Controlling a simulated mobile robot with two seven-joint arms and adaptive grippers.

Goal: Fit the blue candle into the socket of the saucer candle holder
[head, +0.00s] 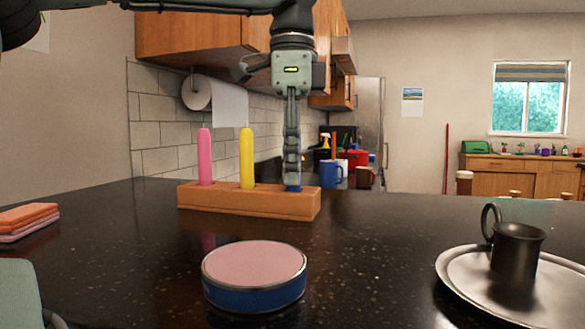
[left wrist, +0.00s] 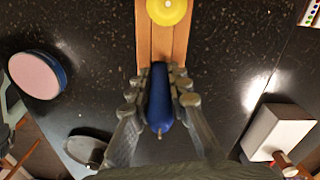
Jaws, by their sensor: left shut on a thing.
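The blue candle (left wrist: 160,98) stands at the end of the wooden candle block (head: 250,203); its top and wick show in the left wrist view. My left gripper (head: 292,178) points down over that end of the block, with its fingers shut around the candle. In the head view the fingers hide most of the candle, and only a bit of blue shows at its foot. The saucer candle holder (head: 463,268) is dark metal, with an upright cup-like socket (head: 517,250) and a ring handle. It sits at the front right, apart from the gripper. My right gripper is not in view.
A pink candle (head: 204,157) and a yellow candle (head: 246,158) stand upright in the same block. A round pink-topped tin (head: 254,277) stands in front, between block and saucer. Folded cloths (head: 30,221) lie at left. Blue and brown mugs are behind the block.

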